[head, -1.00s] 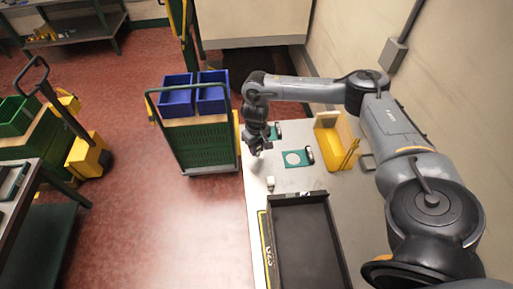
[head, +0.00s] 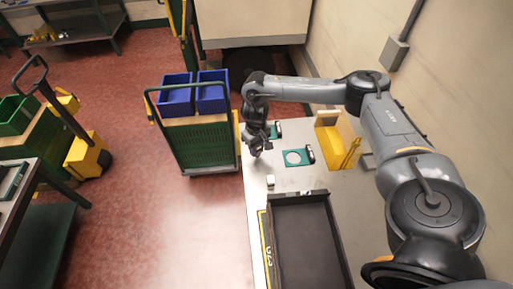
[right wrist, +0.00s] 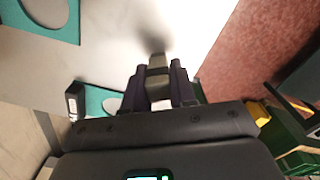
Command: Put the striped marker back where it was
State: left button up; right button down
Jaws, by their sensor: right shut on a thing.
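My right gripper (head: 257,150) is low over the left edge of the pale table. In the right wrist view its fingers (right wrist: 160,85) are shut on a small upright thing with light and dark bands, which looks like the striped marker (right wrist: 158,63); its far end is blurred. A teal pad with a pale round middle (head: 284,158) lies right of the gripper, with a small black-and-white object (head: 310,155) at its right end. My left gripper is out of view.
A small white block (head: 270,181) stands on the table in front of the gripper. A black tray (head: 326,225) lies nearer. A yellow holder (head: 331,146) is at the right. A green cart with blue bins (head: 205,145) stands left of the table.

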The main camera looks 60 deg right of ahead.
jog(key=shift+f, duration=0.35)
jog(key=shift+f, duration=0.25)
dwell(0.4)
jog(key=c, duration=0.8)
grip_release()
jog(key=o, duration=0.4)
jog(key=shift+c, duration=0.2)
jog(key=shift+r, duration=0.15)
